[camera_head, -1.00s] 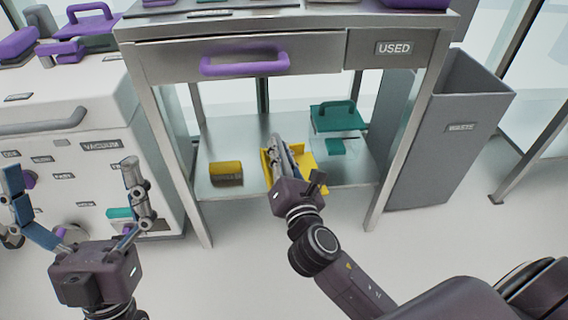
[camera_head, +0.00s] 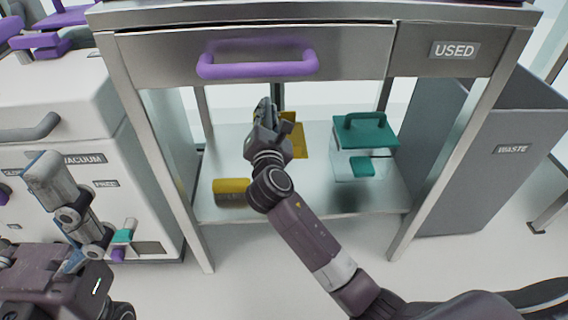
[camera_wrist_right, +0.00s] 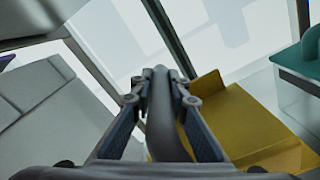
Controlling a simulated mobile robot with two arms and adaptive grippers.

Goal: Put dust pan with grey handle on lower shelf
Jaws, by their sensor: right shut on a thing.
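The yellow dust pan (camera_head: 298,138) is over the back of the metal lower shelf (camera_head: 315,203), partly hidden by my right gripper (camera_head: 265,110). I cannot tell whether it touches the shelf. In the right wrist view, the yellow pan (camera_wrist_right: 245,125) is tilted to the right of the fingers, and its grey handle (camera_wrist_right: 168,125) runs between them. My right gripper (camera_wrist_right: 160,78) is shut on this handle.
A clear box with a teal lid (camera_head: 365,135) stands on the right. The drawer with a purple handle (camera_head: 257,66) hangs above. Table legs flank the shelf; a grey waste bin (camera_head: 465,165) stands right.

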